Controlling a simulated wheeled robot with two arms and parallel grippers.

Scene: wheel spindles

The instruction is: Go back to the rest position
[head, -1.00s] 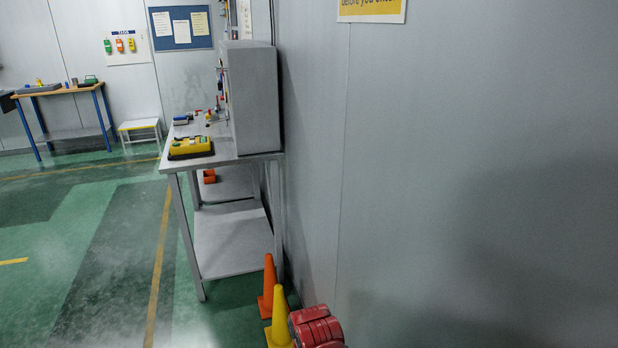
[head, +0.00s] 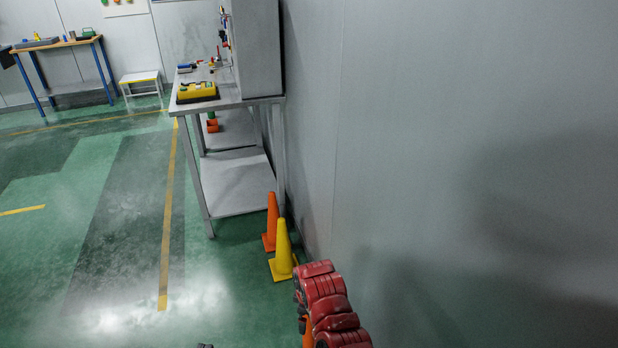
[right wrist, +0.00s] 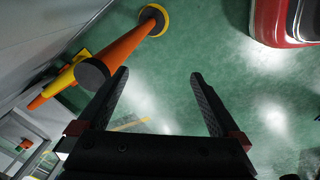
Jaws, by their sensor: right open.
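My right gripper (right wrist: 160,73) shows in the right wrist view with its two dark fingers wide apart. Nothing is between the fingers, and green floor shows beyond them. In the head view my red right arm (head: 330,305) comes in at the bottom, close to the grey wall; its fingers cannot be made out there. My left gripper is not in view. A small dark piece at the bottom edge of the head view is too cut off to identify.
An orange post (right wrist: 125,48) with a dark top stands beside the left finger. A yellow cone (head: 282,250) and an orange cone (head: 270,225) stand by the wall (head: 450,150). A grey workbench (head: 240,180) is beyond them. Floor at left (head: 120,240) is clear.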

